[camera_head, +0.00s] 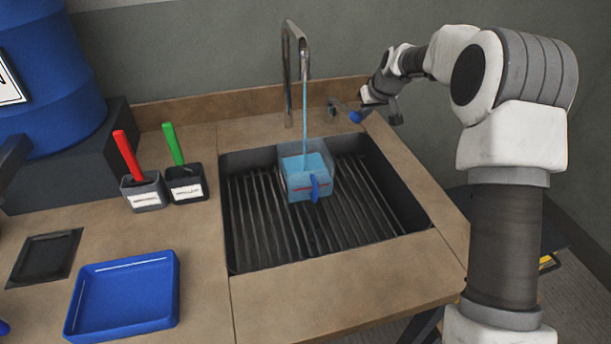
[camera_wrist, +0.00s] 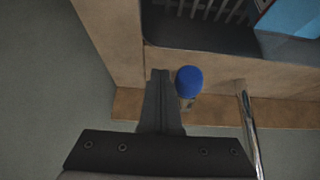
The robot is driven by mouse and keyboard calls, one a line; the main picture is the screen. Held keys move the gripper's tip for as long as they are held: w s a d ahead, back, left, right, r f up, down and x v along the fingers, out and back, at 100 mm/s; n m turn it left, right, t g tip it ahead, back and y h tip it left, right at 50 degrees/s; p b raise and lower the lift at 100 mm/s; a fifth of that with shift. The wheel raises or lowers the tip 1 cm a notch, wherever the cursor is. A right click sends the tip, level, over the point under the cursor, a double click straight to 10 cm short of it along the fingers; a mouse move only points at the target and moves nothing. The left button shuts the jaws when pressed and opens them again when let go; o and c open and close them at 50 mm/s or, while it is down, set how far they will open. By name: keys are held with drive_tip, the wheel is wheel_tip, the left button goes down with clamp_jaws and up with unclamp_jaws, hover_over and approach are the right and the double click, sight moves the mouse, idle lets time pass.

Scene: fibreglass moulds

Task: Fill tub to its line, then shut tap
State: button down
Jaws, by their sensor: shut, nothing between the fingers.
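A translucent tub (camera_head: 297,188) stands in the sink under the steel spout (camera_head: 288,75), with a red line and a blue piece on its front. A blue stream (camera_head: 304,115) runs from the spout into it. Blue liquid (camera_head: 306,164) shows inside; I cannot tell its exact level against the line. The tub's corner also shows in the wrist view (camera_wrist: 292,18). The tap's blue knob (camera_head: 355,117) is at the sink's back right, and in the wrist view (camera_wrist: 188,82). My gripper (camera_wrist: 160,74) is shut and empty, close beside the knob; contact is unclear.
The slatted sink (camera_head: 256,220) is set in a tan counter (camera_head: 340,268). Left of it stand two dark cups with a red handle (camera_head: 126,153) and a green handle (camera_head: 172,143). A blue tray (camera_head: 124,295) lies front left. A blue drum (camera_head: 50,75) stands behind.

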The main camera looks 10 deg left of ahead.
drive_tip(key=shift+s+a, duration=0.5)
drive_tip(key=shift+a, duration=0.15)
drive_tip(key=shift+s+a, duration=0.15)
drive_tip(key=shift+a, duration=0.05)
wheel_tip(320, 180, up, 8)
drive_tip(key=d+p, duration=0.2)
drive_tip(key=p, duration=0.3)
drive_tip(key=shift+w, duration=0.45)
idle(0.5)
